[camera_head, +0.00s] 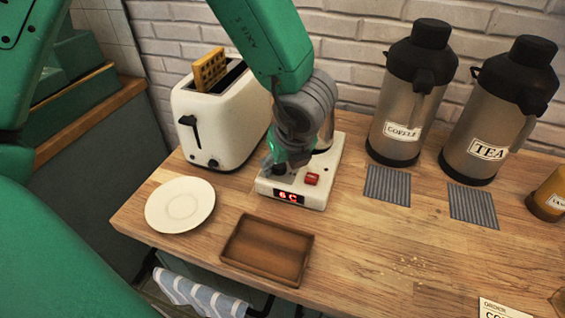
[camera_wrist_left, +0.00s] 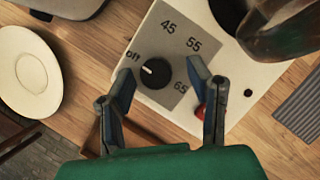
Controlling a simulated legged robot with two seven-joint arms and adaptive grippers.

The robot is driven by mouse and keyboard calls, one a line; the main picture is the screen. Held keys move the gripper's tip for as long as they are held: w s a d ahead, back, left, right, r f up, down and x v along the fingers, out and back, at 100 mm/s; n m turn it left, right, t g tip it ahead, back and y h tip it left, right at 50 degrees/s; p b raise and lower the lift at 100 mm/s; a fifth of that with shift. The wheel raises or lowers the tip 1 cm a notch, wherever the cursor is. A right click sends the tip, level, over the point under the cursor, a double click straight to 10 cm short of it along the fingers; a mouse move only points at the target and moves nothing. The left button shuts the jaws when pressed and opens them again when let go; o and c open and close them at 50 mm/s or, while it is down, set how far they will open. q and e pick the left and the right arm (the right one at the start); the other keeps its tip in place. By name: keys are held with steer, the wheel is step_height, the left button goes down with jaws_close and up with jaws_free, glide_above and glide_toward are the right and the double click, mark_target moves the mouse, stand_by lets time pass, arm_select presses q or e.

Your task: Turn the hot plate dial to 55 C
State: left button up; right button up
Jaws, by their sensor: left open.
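The white hot plate (camera_head: 325,175) stands on the wooden counter, with a red display (camera_head: 289,198) that appears to read 6 C and a red switch (camera_head: 312,179). Its black dial (camera_wrist_left: 155,73) shows in the left wrist view on a grey panel marked off, 45, 55 and 65. The dial's white mark points left, toward off. My left gripper (camera_head: 277,168) is over the front left of the hot plate and hides the dial in the head view. In the left wrist view its open fingers (camera_wrist_left: 160,95) are on either side of the dial, apart from it. My right gripper is not in view.
A metal vessel (camera_wrist_left: 285,30) stands on the hot plate behind the gripper. A white toaster (camera_head: 220,120) is close on the left. A white plate (camera_head: 180,204) and a wooden tray (camera_head: 267,250) lie in front. Coffee (camera_head: 408,100) and tea (camera_head: 495,115) flasks stand right.

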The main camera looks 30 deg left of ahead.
arm_select(q)
steer(key=c, duration=0.9)
steer(key=shift+a, duration=0.3)
jaws_close()
